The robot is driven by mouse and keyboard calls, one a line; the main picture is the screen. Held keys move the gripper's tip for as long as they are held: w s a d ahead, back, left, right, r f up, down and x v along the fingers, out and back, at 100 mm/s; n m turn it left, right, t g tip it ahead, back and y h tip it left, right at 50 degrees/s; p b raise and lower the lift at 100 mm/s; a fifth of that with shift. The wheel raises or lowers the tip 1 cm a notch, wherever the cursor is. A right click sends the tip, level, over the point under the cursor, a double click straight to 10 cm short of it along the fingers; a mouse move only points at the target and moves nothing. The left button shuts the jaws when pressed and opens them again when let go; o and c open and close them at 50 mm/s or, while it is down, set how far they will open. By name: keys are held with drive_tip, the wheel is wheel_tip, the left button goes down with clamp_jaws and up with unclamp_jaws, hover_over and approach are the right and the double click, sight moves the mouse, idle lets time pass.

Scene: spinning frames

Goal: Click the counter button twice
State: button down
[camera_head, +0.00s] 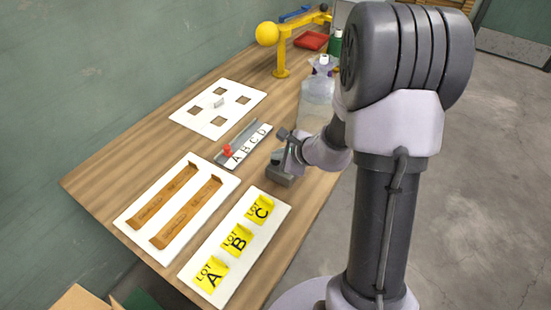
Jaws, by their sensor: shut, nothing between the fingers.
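My gripper (280,157) is small in this view, at the end of my arm near the middle of the table. Its fingers are shut with nothing between them. They are above or touching a small dark grey box (281,178), which looks like the counter. I cannot tell whether they touch it. The gripper hides the top of this box, so no button or number shows.
The wooden table (100,178) also holds a slide marked A B C D (247,146) with a red knob, a yellow LOT card board (222,262), a two-slot board (135,220), a four-hole plate (195,118), a clear bottle (316,100) and a yellow stand (281,52).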

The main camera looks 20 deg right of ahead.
sight(277, 162)
drive_tip(key=shift+r+p, duration=0.4)
drive_tip(key=shift+r, duration=0.35)
drive_tip(key=shift+r, duration=0.15)
wheel_tip(277, 162, up, 5)
drive_tip(key=p, duration=0.3)
drive_tip(key=shift+p, duration=0.35)
